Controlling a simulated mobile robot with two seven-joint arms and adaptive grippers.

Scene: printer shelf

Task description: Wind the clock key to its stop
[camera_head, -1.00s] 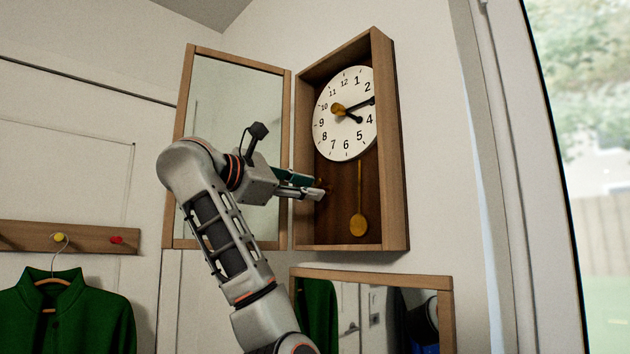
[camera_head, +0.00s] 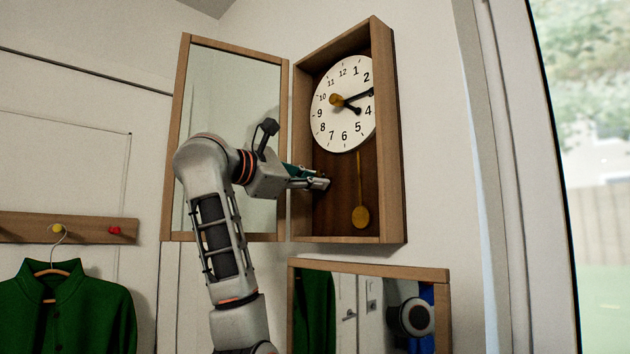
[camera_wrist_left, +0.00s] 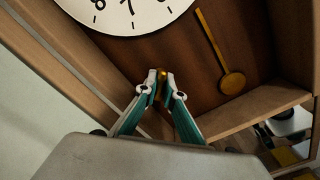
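The wall clock (camera_head: 393,190) has a wooden case, a white dial (camera_head: 350,128) and a brass pendulum (camera_head: 360,216). Its glazed door (camera_head: 186,130) stands open to the left. My left gripper (camera_head: 322,184) reaches into the case below the dial, left of the pendulum. In the left wrist view, its fingertips (camera_wrist_left: 161,85) close in on a small brass piece, which looks like the clock key (camera_wrist_left: 162,75). The fingers hide most of it, so its turn angle cannot be told. A brass knob (camera_head: 336,99) sits on the dial's hands. My right gripper is not in view.
A wood-framed mirror (camera_head: 372,268) hangs just below the clock. A peg rail (camera_head: 90,229) with a green jacket (camera_head: 65,315) on a hanger is at the lower left. A window (camera_head: 590,150) is at the right. The case's side walls and floor closely surround the gripper.

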